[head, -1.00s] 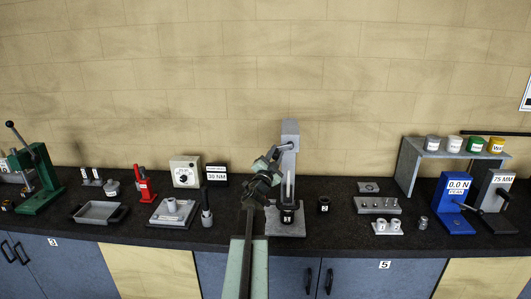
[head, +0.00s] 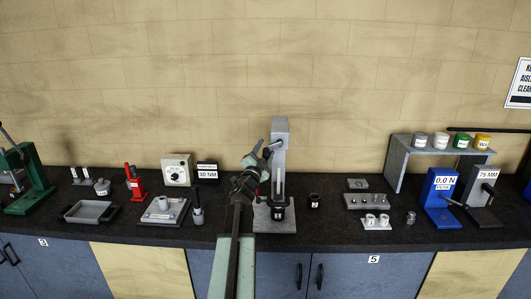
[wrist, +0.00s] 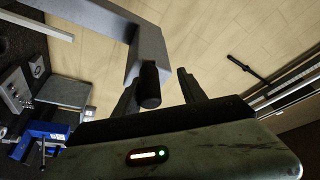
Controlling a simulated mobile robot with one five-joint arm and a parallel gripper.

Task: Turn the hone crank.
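The hone is a tall grey stand (head: 280,128) on a flat base at the middle of the counter. A grey crank arm (head: 272,146) comes off its upper part towards my gripper. In the wrist view the grey bent bar (wrist: 148,48) ends in a dark round handle (wrist: 149,88). My gripper (head: 257,158) is at the upper left of the stand. In the wrist view its fingers (wrist: 158,92) are apart, with the handle between them, close to the left finger and clear of the right one. Contact cannot be told.
A black cup (head: 314,200) stands right of the hone base. A dark upright tool (head: 197,208) and a grey plate fixture (head: 163,211) stand to the left. A blue gauge (head: 438,197) and a grey shelf (head: 395,163) are at the right.

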